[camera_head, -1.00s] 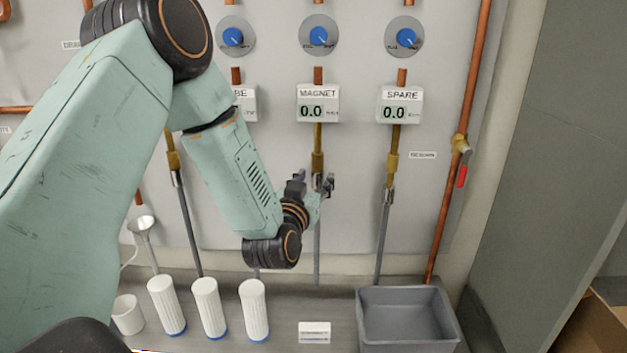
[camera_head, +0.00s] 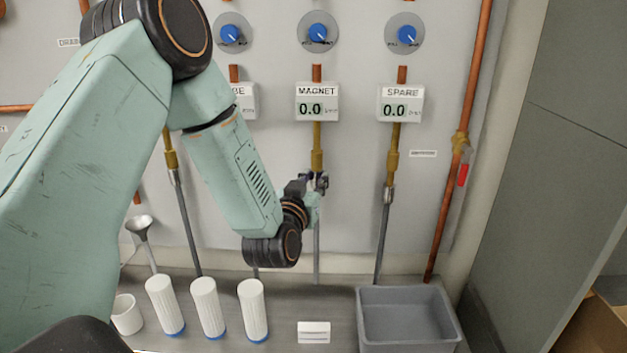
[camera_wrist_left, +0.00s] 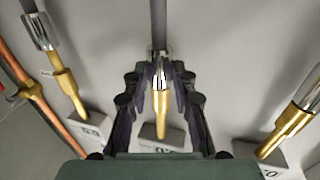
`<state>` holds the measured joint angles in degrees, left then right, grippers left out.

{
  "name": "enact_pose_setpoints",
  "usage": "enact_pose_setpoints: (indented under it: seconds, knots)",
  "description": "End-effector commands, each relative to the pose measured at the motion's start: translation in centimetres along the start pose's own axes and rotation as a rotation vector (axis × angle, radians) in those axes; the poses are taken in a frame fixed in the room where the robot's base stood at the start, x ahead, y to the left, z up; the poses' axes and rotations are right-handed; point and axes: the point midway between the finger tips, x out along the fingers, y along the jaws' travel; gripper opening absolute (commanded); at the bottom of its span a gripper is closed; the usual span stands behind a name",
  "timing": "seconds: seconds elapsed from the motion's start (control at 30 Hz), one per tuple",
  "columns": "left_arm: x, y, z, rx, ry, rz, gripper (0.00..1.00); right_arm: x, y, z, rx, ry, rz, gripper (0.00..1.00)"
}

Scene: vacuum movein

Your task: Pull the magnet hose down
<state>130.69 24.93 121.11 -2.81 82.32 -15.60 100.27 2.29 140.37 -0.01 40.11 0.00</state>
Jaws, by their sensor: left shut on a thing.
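The magnet hose (camera_head: 317,245) is a thin grey hose hanging below the brass fitting (camera_head: 317,158) under the MAGNET display (camera_head: 317,103). My left gripper (camera_head: 313,183) is at the top of this hose, just below the brass, and is shut on its silver end. In the left wrist view the fingers (camera_wrist_left: 161,82) stand on either side of the silver collar (camera_wrist_left: 161,70), with the grey hose (camera_wrist_left: 158,22) beyond it and the brass fitting (camera_wrist_left: 161,112) nearer. The collar still meets the brass. My right gripper is not seen.
The spare hose (camera_head: 382,245) hangs to the right, another grey hose (camera_head: 186,225) to the left. Below are several white cylinders (camera_head: 207,307), a white label block (camera_head: 314,332) and a grey bin (camera_head: 407,320). A copper pipe with a red-handled valve (camera_head: 462,175) runs at right.

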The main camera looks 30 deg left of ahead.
Motion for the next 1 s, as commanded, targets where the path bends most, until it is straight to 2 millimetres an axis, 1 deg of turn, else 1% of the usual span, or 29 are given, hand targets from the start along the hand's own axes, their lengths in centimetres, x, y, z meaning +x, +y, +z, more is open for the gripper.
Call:
enact_pose_setpoints:
  seconds: [0.17, 0.27, 0.6, 0.93, 0.97, 1.0]
  knots:
    - [0.0, 0.0, 0.0, 0.0, 0.003, -0.001, 0.0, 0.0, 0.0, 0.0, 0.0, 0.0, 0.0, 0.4]
    - [0.0, 0.0, 0.4, 0.0, 0.002, 0.0, 0.0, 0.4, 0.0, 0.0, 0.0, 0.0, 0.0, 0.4]
    - [-0.1, 0.0, 4.0, 0.001, -0.003, 0.0, 0.0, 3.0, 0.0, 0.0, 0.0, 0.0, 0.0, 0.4]
    - [-0.1, 0.0, 4.3, 0.001, -0.01, 0.001, 0.0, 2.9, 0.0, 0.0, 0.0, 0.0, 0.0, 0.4]
    - [-0.1, 0.0, 4.3, 0.001, -0.011, 0.001, 0.27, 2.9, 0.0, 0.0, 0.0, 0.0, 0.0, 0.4]
    - [-0.1, 0.0, 4.3, 0.001, -0.011, 0.001, 0.31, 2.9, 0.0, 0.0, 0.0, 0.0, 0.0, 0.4]
